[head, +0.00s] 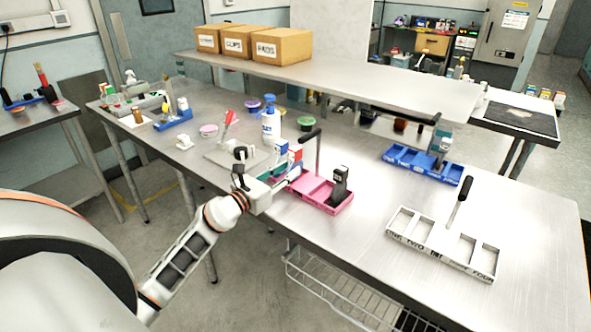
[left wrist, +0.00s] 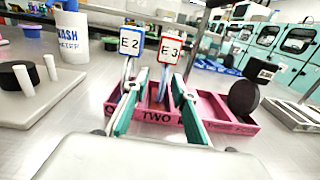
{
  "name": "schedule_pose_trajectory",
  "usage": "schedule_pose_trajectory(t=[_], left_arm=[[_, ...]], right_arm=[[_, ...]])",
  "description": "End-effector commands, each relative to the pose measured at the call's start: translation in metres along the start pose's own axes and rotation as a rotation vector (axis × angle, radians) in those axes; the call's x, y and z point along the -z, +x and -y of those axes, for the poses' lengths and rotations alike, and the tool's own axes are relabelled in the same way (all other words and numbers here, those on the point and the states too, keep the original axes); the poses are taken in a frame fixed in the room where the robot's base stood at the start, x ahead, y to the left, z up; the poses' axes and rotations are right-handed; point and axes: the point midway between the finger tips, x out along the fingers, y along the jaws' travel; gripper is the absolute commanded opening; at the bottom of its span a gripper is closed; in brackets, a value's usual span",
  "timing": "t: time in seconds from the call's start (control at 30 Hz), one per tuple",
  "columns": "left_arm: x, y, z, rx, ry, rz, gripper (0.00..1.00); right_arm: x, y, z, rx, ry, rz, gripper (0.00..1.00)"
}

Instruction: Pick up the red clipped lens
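A red-framed square plate marked E 3 (left wrist: 170,50), which looks like the red clipped lens, stands upright on a thin stem in the pink tray (left wrist: 160,117). A blue-framed plate marked E 2 (left wrist: 131,42) stands just left of it. In the head view the red plate (head: 296,157) and blue plate (head: 281,147) show at the left end of the pink tray (head: 325,203). My left gripper (left wrist: 155,88) is open, its teal fingers apart on either side of the red plate's stem, the left tip near the blue plate's stem. It also shows in the head view (head: 287,176). My right gripper is not in view.
A dark round-ended object (head: 340,183) stands at the tray's right end. A white handled tray (head: 440,245) and blue tray (head: 420,160) lie right, with bare table between.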

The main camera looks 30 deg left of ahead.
Motion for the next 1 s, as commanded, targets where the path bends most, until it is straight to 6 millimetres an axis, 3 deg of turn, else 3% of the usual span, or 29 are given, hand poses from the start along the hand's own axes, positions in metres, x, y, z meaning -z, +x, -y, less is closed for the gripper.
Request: schedule_pose_trajectory(t=[0.2, 0.53, 0.63, 0.67, 1.0], left_arm=[[0.001, 0.030, 0.004, 0.000, -0.002, 0.002, 0.26], [0.001, 0.036, 0.004, 0.000, -0.002, 0.002, 0.26], [0.001, 0.036, 0.004, 0.000, -0.002, 0.002, 0.03], [0.001, 0.036, 0.004, 0.000, -0.002, 0.002, 0.00], [0.000, 0.036, 0.004, 0.000, -0.002, 0.002, 0.00]], right_arm=[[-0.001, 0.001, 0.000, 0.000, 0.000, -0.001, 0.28], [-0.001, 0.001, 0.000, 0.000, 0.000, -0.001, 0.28], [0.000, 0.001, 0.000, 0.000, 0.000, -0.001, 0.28], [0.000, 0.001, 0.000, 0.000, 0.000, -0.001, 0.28], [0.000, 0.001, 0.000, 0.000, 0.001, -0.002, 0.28]])
